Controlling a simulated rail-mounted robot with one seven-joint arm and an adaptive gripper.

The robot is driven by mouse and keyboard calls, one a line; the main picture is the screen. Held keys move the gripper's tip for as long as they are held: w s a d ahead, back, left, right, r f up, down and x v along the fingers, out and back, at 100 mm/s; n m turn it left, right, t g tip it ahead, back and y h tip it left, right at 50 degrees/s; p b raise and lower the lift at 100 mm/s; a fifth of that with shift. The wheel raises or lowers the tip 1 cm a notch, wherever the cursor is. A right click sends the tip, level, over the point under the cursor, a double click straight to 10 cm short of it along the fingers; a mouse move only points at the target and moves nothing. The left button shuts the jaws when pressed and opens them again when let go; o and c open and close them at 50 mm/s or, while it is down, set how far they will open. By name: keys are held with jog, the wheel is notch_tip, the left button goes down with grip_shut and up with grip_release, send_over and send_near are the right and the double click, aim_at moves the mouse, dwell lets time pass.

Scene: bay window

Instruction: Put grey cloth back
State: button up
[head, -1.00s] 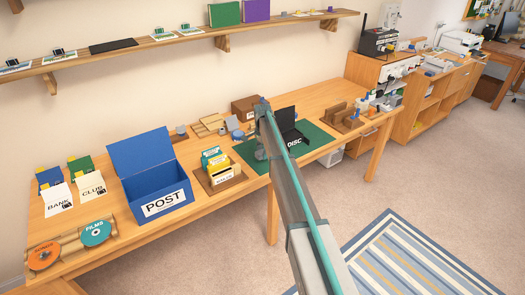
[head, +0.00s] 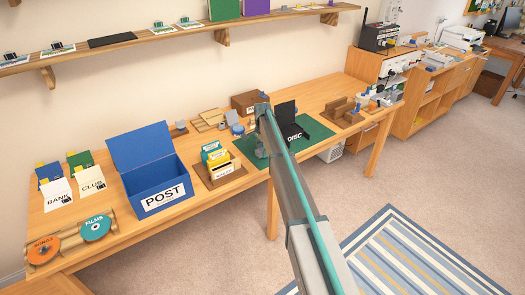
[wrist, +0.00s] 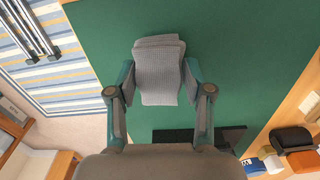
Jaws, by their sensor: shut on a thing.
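The grey cloth (wrist: 158,68) is a folded, ribbed pad in the wrist view, over the green mat (wrist: 240,60). My gripper (wrist: 160,78) has one finger at each side of the cloth and is shut on it. I cannot tell whether the cloth touches the mat. In the head view the green mat (head: 318,130) lies on the long wooden bench, and my arm covers part of it. My fingertips and the cloth cannot be made out clearly there.
An open black case marked DISC (head: 294,133) stands on the mat beside my arm. To the left are a card holder (head: 222,172) and the open blue POST box (head: 160,190). A brown wooden stand (head: 343,112) is to the right. A shelf (head: 180,40) runs above.

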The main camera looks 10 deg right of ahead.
jog(key=shift+f, duration=0.25)
jog(key=o, duration=1.5)
